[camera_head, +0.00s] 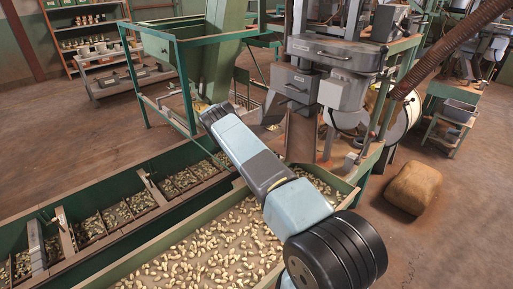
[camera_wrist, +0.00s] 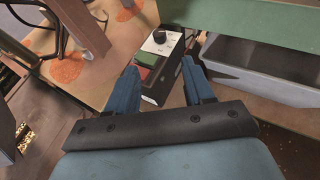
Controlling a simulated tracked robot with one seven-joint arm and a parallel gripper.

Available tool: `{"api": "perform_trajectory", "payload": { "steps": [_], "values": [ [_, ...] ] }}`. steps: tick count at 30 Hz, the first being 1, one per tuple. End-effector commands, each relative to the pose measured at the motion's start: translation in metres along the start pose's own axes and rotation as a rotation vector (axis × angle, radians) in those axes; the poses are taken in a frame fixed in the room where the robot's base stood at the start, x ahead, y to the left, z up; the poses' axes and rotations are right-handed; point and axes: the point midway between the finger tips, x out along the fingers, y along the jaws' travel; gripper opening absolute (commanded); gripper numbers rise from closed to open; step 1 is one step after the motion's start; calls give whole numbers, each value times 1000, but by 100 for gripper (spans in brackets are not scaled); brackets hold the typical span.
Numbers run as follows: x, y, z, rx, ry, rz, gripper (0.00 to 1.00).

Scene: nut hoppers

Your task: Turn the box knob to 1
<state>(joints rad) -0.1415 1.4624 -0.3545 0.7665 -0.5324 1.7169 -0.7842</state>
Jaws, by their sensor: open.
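The box (camera_wrist: 160,62) shows in the wrist view, just ahead of my gripper. It has a white panel (camera_wrist: 150,47) at its far end, a green face part and dark sides. A round black knob (camera_wrist: 160,37) sits on the white panel. The setting it points to is too small to read. My gripper (camera_wrist: 160,69) is open, with its two blue fingers apart and nothing between them. The knob lies beyond the fingertips, apart from them. In the head view my arm reaches toward the machine, and I cannot make out the box or the knob there.
In the wrist view, a grey metal trough (camera_wrist: 265,70) lies at right and a tan surface with orange granules (camera_wrist: 68,70) at left. In the head view, a nut-filled tray (camera_head: 215,245) lies below my arm, and a sack (camera_head: 412,187) lies on the floor at right.

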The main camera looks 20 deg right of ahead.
Motion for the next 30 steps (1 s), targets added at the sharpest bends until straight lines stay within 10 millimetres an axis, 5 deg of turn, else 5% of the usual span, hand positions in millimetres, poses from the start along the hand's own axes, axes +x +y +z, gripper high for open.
{"api": "perform_trajectory", "payload": {
  "steps": [17,30],
  "values": [
    [-10,2,10,11,17,-4,52],
    [-51,2,136,156,245,-62,52]
  ]
}}
